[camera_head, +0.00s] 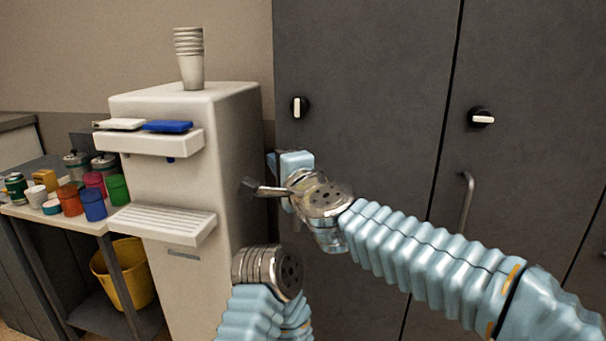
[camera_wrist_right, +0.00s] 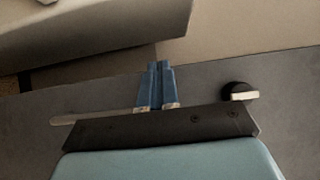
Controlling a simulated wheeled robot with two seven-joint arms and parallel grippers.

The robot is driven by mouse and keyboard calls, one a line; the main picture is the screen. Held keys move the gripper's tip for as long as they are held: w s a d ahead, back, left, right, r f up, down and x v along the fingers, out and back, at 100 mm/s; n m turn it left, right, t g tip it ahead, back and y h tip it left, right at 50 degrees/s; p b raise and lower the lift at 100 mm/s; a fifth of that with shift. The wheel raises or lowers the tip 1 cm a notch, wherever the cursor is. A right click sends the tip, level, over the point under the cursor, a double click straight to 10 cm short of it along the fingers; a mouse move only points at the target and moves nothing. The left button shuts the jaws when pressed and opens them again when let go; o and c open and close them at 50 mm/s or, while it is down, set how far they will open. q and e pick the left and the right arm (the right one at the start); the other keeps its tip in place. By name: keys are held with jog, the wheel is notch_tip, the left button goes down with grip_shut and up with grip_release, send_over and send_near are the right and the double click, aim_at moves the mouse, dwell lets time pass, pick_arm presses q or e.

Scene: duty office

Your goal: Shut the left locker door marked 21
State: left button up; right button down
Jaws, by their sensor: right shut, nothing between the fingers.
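The left locker door (camera_head: 370,120) is a dark grey panel with a black knob (camera_head: 299,107) whose white grip stands upright. The knob also shows in the wrist view (camera_wrist_right: 240,91). No number 21 is readable. I cannot tell how far the door stands open. My right gripper (camera_head: 271,161) is in front of the door's left edge, pointing left. Its blue fingers (camera_wrist_right: 156,84) are shut and empty in the wrist view. A pale handle (camera_wrist_right: 75,118) shows there, partly hidden by the gripper. Below it is my left arm; its gripper fingers are not seen.
A white dispenser (camera_head: 160,180) with stacked cups (camera_head: 189,58) stands close on the left. Beyond it, a side table (camera_head: 60,217) holds jars and cups, with a yellow bucket (camera_head: 125,272) below. The right locker door (camera_head: 530,110) has a bar handle (camera_head: 467,200).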

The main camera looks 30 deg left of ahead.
jog(key=s+d+b, duration=0.1)
jog(key=s+d, duration=0.2)
jog(key=s, duration=0.7)
jog(key=shift+s+b, duration=0.3)
jog(key=shift+s, duration=0.05)
